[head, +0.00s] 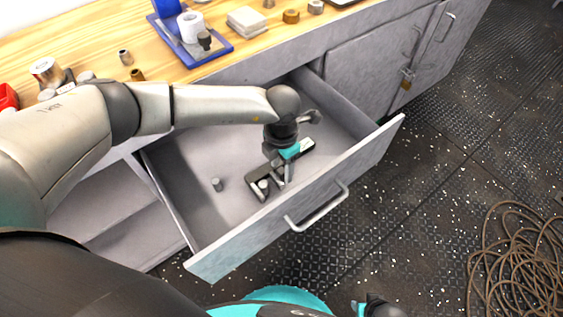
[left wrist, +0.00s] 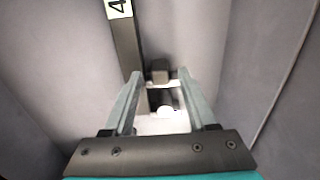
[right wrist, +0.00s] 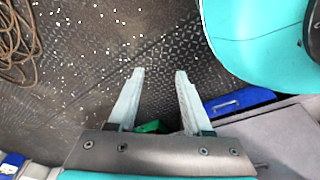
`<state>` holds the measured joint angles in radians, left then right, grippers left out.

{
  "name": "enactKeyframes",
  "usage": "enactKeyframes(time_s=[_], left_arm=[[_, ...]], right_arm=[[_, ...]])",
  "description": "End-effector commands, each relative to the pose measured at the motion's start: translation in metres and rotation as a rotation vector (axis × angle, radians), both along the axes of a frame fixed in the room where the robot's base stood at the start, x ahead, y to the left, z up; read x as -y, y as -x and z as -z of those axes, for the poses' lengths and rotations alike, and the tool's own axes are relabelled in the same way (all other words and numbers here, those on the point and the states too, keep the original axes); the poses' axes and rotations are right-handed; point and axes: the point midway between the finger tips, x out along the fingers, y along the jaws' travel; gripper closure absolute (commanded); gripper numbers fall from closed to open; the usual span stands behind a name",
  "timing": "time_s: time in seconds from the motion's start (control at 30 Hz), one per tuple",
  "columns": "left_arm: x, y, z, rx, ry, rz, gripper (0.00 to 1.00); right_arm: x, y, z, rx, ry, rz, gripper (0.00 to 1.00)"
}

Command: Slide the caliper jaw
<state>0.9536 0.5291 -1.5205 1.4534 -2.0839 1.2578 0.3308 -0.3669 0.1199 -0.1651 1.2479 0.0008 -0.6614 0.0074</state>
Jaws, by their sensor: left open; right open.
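The caliper (head: 306,147) is a dark bar lying in the open drawer (head: 195,212), with jaws towards its near end. In the left wrist view its dark beam (left wrist: 127,45) carries a white label with a 4, and a dark sliding jaw block (left wrist: 160,70) sits between the fingertips. My left gripper (head: 279,182) is open and reaches down over the caliper, hiding part of it; its fingers straddle the block in the left wrist view (left wrist: 159,76). I cannot tell whether they touch it. My right gripper (right wrist: 160,75) is open and empty above the floor.
A small grey cylinder (head: 217,184) stands in the drawer, left of the caliper. The drawer walls and front handle (head: 318,208) surround my left gripper. The wooden worktop (head: 100,35) holds a blue tray (head: 215,50) and small parts. Coiled rope (head: 520,262) lies on the floor.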

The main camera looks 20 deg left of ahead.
Motion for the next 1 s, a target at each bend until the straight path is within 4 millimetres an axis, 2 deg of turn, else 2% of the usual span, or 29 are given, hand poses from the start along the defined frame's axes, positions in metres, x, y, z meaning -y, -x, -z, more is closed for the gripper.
enactKeyframes(time_s=[0.13,0.27,0.7,1.0], left_arm=[[0.000,0.000,-0.005,0.000,0.000,0.000,0.43],[0.000,0.000,-0.016,0.001,0.001,0.000,0.43],[0.000,0.000,-0.073,0.001,0.001,0.000,0.43],[0.000,-0.001,-0.118,0.002,0.000,0.000,0.43]], right_arm=[[0.000,-0.001,-0.002,0.009,-0.002,0.000,0.50],[0.008,0.008,0.007,-0.002,0.008,-0.003,0.50],[0.032,0.041,0.024,-0.006,0.030,-0.003,0.50],[0.049,0.066,0.026,-0.007,0.044,-0.002,0.50]])
